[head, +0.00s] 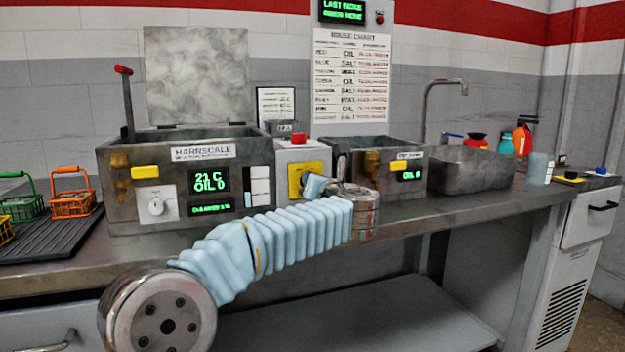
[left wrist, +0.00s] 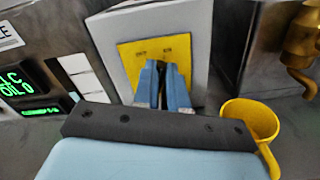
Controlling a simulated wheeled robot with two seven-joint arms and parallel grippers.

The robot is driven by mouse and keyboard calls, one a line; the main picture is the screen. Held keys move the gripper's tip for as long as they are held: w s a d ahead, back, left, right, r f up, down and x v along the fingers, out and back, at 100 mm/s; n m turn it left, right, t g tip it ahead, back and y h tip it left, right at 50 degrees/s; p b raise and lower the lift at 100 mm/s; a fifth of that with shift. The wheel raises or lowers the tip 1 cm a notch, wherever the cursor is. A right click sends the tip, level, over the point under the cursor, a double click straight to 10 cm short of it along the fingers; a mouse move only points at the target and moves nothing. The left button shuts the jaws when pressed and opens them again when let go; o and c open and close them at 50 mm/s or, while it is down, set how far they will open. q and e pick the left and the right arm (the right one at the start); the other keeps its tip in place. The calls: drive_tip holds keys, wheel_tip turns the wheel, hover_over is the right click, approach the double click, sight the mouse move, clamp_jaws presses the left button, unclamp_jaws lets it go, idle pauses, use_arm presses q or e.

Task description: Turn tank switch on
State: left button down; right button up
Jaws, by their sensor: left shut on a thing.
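A grey box (head: 297,152) stands between the two tanks, with a yellow switch plate (head: 294,182) on its front and a red button (head: 299,138) on top. The plate also fills the middle of the left wrist view (left wrist: 129,62). My left gripper (head: 309,187) is at this plate, its blue fingers (left wrist: 163,88) pointing at its centre and close together. It is shut on the switch at the plate, which the fingers mostly hide. The left tank (head: 125,200), marked HARNSCALE, has a white dial (head: 156,206) and a green display (head: 209,182). My right gripper is not in view.
A smaller tank (head: 402,152) and a sink (head: 468,168) stand right of the box. In the left wrist view, a brass tap (left wrist: 300,50) and a yellow cup-like thing (left wrist: 250,116) are close on the right. Wire baskets (head: 71,204) stand at the left.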

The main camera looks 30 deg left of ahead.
use_arm(q)
drive_tip(key=shift+w+m, duration=0.1)
drive_tip(key=shift+m, duration=0.9)
drive_tip(key=shift+d+f, duration=0.1)
drive_tip(key=c, duration=1.2)
unclamp_jaws()
drive_tip(key=b+v, duration=0.2)
drive_tip(key=v, duration=1.1)
drive_tip(key=shift+s+d, duration=0.25)
drive_tip(key=shift+s, duration=0.05)
